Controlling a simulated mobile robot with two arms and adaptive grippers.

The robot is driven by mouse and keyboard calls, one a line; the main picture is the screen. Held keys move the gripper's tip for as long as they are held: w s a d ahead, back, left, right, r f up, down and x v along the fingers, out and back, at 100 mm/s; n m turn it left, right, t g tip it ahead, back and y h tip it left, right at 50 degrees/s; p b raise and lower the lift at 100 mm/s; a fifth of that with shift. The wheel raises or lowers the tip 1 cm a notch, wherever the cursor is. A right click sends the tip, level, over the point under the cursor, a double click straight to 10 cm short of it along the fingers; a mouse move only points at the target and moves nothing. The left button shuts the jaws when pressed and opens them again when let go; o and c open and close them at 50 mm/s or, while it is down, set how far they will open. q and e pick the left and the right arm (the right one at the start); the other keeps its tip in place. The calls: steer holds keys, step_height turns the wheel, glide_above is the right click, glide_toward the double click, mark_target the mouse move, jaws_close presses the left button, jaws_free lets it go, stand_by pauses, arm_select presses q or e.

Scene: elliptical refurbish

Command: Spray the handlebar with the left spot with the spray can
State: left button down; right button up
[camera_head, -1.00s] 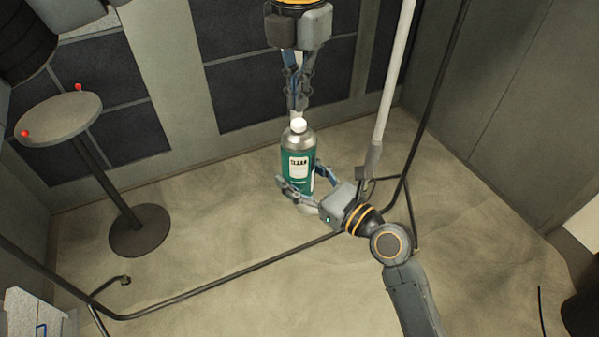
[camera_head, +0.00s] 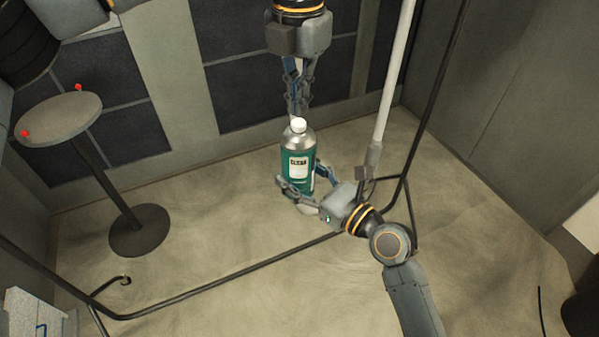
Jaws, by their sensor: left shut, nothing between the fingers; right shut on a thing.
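The spray can (camera_head: 297,158) is a green and silver bottle with a white cap and a pale label. It stands upright in my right gripper (camera_head: 299,184), which is shut around its lower part. My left gripper (camera_head: 298,112) points down from the top, shut and empty, with its fingertips just behind or above the cap; I cannot tell if they touch it. A long black bent tube (camera_head: 432,110) and a pale straight pole (camera_head: 395,85) stand to the right. I cannot tell which is the handlebar, and no spot shows on either.
A round stand (camera_head: 62,117) with two red knobs is at the left. A black tube (camera_head: 225,275) runs low across the front. A grey box (camera_head: 30,315) is at bottom left, a dark round object (camera_head: 582,315) at bottom right. The middle floor is mostly clear.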

arm_select(q)
steer(key=shift+f, duration=0.45)
arm_select(e)
steer(key=shift+r, duration=0.1)
stand_by(0.4)
arm_select(q)
steer(key=shift+f, duration=0.9)
arm_select(e)
steer(key=shift+r, duration=0.1)
arm_select(q)
steer(key=shift+r, duration=2.6)
